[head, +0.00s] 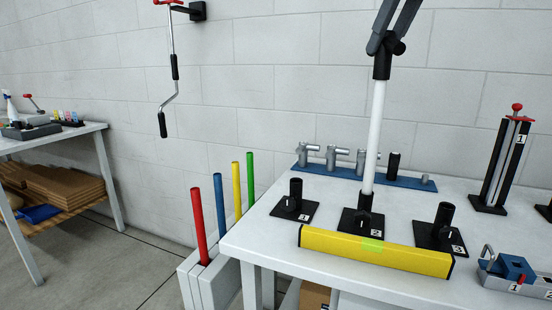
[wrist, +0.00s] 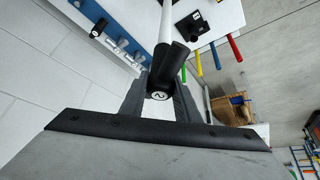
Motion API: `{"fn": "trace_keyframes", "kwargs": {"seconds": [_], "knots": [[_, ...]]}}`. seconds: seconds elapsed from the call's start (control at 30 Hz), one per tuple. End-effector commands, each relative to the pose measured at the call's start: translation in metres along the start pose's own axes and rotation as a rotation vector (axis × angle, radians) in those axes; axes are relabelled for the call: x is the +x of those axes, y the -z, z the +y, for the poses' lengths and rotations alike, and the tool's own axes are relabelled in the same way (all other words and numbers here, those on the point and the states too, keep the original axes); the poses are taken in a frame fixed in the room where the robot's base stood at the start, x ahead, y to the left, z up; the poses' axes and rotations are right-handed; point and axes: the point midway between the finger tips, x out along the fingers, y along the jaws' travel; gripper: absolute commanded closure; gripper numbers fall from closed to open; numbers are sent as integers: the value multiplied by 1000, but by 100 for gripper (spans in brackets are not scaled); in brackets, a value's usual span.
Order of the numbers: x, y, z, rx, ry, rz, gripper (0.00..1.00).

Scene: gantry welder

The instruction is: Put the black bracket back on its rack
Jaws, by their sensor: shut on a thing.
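In the head view the held bracket (head: 382,64) is high above the table. A white tube (head: 374,140) rises from black stand 2 (head: 360,221) to the bracket; I cannot tell whether the tube is still seated in it. The blue rack (head: 310,170) lies at the table's back, with several grey fittings, one black fitting (head: 392,164) and a short bare peg (head: 425,179) at its right end.
Black stands 1 (head: 294,204) and 3 (head: 440,233) flank stand 2. A yellow bar (head: 325,243) lies along the front edge. A tall black post holder (head: 500,165) and a small blue-grey fixture (head: 510,268) are at right. Coloured rods (head: 198,225) stand left of the table.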

Motion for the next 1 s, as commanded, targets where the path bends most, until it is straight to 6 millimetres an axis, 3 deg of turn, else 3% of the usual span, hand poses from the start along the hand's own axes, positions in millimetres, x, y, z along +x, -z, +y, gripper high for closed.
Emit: {"fn": "trace_keyframes", "kwargs": {"seconds": [1.0], "knots": [[-50, 28, 0, -1, 0, 2, 94]]}}
